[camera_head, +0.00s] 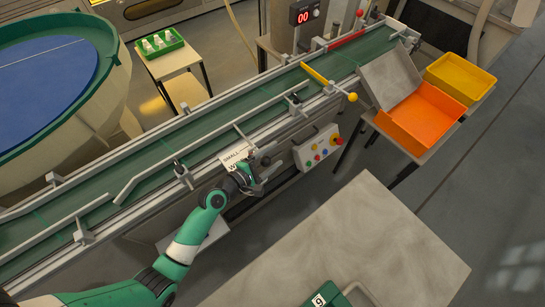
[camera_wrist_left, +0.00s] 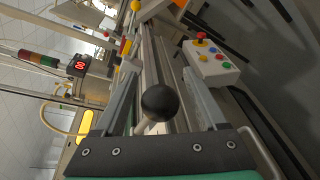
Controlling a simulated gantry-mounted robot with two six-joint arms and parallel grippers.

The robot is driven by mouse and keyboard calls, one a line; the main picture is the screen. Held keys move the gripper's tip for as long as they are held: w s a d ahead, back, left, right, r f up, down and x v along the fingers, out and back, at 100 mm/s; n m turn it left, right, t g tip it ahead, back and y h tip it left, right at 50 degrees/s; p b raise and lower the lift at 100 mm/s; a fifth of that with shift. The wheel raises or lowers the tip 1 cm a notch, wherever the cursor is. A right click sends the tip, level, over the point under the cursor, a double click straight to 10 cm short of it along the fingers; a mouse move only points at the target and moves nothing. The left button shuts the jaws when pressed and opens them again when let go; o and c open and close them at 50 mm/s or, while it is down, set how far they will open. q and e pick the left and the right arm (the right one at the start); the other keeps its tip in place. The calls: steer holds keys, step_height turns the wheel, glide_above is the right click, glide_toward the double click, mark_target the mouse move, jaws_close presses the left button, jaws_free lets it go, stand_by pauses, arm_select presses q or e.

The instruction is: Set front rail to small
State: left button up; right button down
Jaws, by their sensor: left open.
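The front rail (camera_head: 205,146) is a light grey bar along the near side of the green conveyor (camera_head: 140,172). A white plate (camera_head: 236,155) reading "SMALL" is on the conveyor's near edge; a second line starting with "W" is partly hidden by my gripper. My left gripper (camera_head: 266,176) is at the conveyor's near side, just right of and below the plate. In the left wrist view a black ball knob (camera_wrist_left: 159,102) on a pale stem sits between the two open fingers, with a gap on each side. Whether the knob's lever touches the gripper, I cannot tell.
A control box (camera_head: 317,149) with coloured buttons hangs right of my gripper. A yellow-tipped bar (camera_head: 316,74) and a red bar (camera_head: 346,40) cross the belt farther along. An orange bin (camera_head: 421,117) stands at right. A grey table (camera_head: 350,250) is in front.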

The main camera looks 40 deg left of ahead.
arm_select(q)
steer(key=shift+c, duration=0.3)
jaws_close()
stand_by(1.1)
